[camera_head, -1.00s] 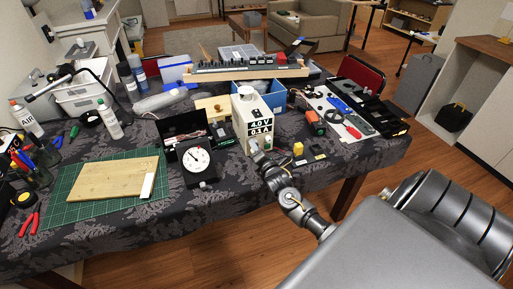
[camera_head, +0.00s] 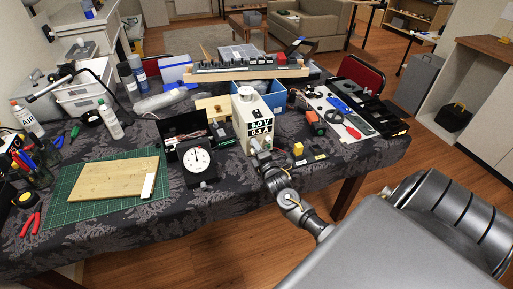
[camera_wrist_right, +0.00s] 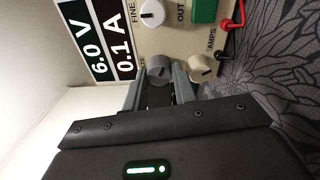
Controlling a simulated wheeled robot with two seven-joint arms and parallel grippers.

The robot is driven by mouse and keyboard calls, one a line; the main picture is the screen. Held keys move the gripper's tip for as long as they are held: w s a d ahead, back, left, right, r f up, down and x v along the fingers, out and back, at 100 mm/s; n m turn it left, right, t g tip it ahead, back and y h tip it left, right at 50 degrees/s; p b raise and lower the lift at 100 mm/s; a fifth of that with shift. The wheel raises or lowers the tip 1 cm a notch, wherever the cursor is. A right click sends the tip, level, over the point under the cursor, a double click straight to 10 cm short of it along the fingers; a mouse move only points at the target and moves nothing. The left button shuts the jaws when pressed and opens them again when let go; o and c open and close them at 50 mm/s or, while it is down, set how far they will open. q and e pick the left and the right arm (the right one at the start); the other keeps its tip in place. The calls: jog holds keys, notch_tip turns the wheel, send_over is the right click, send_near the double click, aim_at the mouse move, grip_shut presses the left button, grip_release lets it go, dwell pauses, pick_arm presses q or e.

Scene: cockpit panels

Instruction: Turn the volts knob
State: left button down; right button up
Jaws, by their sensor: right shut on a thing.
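The power supply (camera_head: 246,118) is a cream box on the table, its display reading 6.0 V and 0.1 A. The display (camera_wrist_right: 105,45) also shows in the right wrist view, turned sideways. My right gripper (camera_head: 254,147) is at the lower front of the box. In the right wrist view my right gripper (camera_wrist_right: 159,82) is shut on a grey knob (camera_wrist_right: 158,66), one finger on each side. I take this for the volts knob; its label is mostly hidden. My left gripper is not in view.
A white FINE knob (camera_wrist_right: 152,13), a beige AMPS knob (camera_wrist_right: 201,68) and a green OUT button (camera_wrist_right: 204,11) are close to the fingers. Red and black leads plug in nearby. A dial meter (camera_head: 197,160) stands left of the supply.

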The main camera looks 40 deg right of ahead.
jog(key=shift+m, duration=0.5)
jog(key=o, duration=0.7)
jog(key=shift+s, duration=0.1)
jog(key=b+v, duration=0.1)
jog(key=v, duration=0.9)
jog(key=shift+s+a, duration=0.15)
jog(key=shift+s, duration=0.2)
